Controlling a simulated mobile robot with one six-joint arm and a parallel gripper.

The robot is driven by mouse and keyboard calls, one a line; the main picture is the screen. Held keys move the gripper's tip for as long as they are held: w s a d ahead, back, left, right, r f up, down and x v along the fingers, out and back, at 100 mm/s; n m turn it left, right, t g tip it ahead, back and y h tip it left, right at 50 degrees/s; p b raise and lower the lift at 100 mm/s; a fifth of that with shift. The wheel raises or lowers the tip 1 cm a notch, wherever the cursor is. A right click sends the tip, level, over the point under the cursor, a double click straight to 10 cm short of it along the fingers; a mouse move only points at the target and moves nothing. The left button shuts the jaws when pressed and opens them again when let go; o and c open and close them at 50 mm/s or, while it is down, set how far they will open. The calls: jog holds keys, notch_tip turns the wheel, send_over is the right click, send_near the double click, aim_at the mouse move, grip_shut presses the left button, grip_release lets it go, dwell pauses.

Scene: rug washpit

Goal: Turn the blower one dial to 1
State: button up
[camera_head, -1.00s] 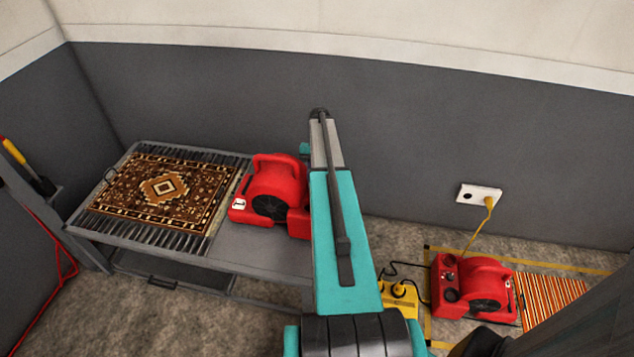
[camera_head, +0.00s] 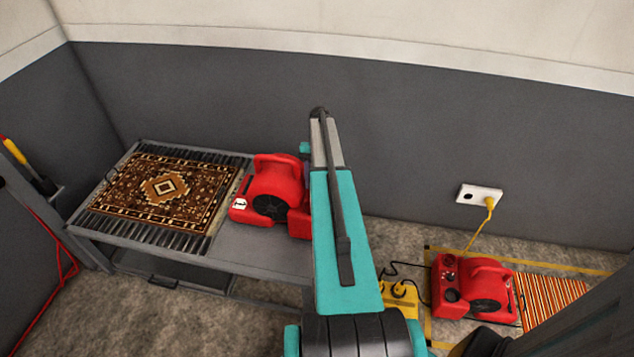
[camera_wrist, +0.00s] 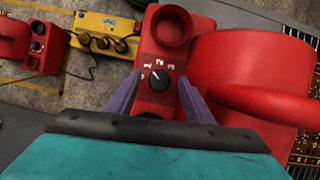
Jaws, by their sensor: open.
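A red blower (camera_head: 276,185) stands on the grey table beside the patterned rug, with a white tag (camera_head: 239,203) that seems to read 1. In the wrist view its red control panel (camera_wrist: 158,103) carries a black dial (camera_wrist: 159,80) with a white pointer mark and small white figures around it. The pointer leans to the upper left in that view; which figure it meets is too small to tell. My gripper (camera_wrist: 160,78) is open, its two fingers on either side of the dial, with gaps showing. In the head view my arm hides the gripper and dial.
A second red blower (camera_head: 478,288) stands on the floor at right, near a striped rug (camera_head: 553,302) and a yellow power box (camera_head: 398,298) with cables. A wall socket (camera_head: 478,194) holds a yellow plug. The patterned rug (camera_head: 165,187) covers the table's left part (camera_head: 250,258).

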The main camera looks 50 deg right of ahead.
jog(key=p+v, duration=0.6)
jog(key=v, duration=0.7)
jog(key=shift+r+p, duration=0.25)
jog(key=shift+p, duration=0.15)
